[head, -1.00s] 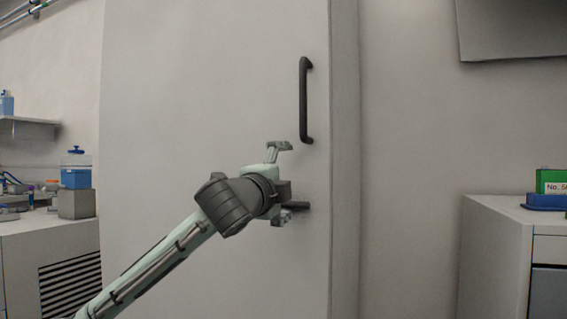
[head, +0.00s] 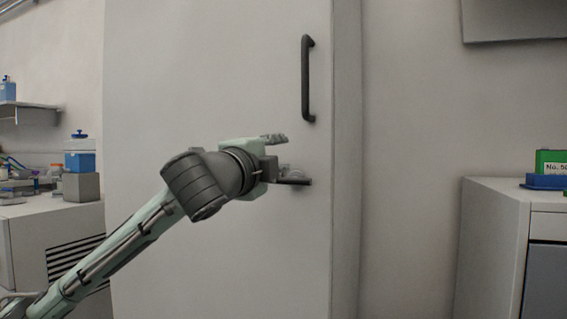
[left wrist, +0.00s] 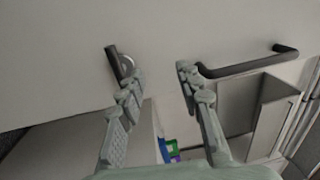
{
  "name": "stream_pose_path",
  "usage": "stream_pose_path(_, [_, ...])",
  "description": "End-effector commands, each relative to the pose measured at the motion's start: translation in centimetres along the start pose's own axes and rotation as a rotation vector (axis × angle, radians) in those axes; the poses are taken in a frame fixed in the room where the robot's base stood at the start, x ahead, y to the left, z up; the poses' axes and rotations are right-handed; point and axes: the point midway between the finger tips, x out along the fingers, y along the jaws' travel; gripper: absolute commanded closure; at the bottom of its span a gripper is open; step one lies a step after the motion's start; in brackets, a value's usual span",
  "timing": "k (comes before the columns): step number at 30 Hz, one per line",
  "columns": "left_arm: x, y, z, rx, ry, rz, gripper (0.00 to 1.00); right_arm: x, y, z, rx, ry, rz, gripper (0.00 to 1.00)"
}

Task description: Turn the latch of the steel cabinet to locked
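The steel cabinet (head: 210,90) has a tall, light grey door. Its latch is a short dark lever (head: 296,182) lying about horizontal below the door handle. In the left wrist view the lever (left wrist: 112,56) shows beside its round metal base (left wrist: 127,62). My left gripper (head: 282,155) is at the door by the latch, fingers open and apart, with nothing between them. In the left wrist view the left fingertip overlaps the lower end of the lever; I cannot tell whether they touch. My right gripper is not in view.
The dark upright door handle (head: 307,80) is above the latch; in the left wrist view it lies close by the right finger. A white cabinet (head: 490,240) stands at the right, and a bench with bottles (head: 80,152) at the left.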

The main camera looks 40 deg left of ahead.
Motion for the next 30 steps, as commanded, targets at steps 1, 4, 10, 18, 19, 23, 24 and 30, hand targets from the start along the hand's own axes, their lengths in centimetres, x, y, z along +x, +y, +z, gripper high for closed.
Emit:
stream_pose_path(1, [-0.4,0.2,0.0,0.002,0.001,0.000,0.65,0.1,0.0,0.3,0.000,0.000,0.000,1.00])
stream_pose_path(4, [-1.1,0.4,0.0,0.000,0.001,0.003,0.65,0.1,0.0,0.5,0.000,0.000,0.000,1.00])
stream_pose_path(10, [-2.4,0.6,0.0,0.000,0.001,0.007,0.65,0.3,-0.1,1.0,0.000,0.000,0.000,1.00])
stream_pose_path(18, [-2.9,0.7,0.0,0.000,0.000,0.009,0.65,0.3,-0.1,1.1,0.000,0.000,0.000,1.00])
stream_pose_path(19, [-2.9,0.7,0.0,0.000,0.000,0.009,0.65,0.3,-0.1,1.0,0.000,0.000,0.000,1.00])
stream_pose_path(23, [-2.9,0.7,0.0,0.000,0.000,0.010,0.65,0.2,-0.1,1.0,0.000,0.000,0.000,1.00])
stream_pose_path(24, [-2.9,0.6,0.0,0.001,0.000,0.011,0.65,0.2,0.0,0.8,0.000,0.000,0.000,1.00])
stream_pose_path(30, [-2.9,0.7,0.0,0.000,0.000,0.010,0.65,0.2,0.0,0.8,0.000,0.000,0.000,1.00])
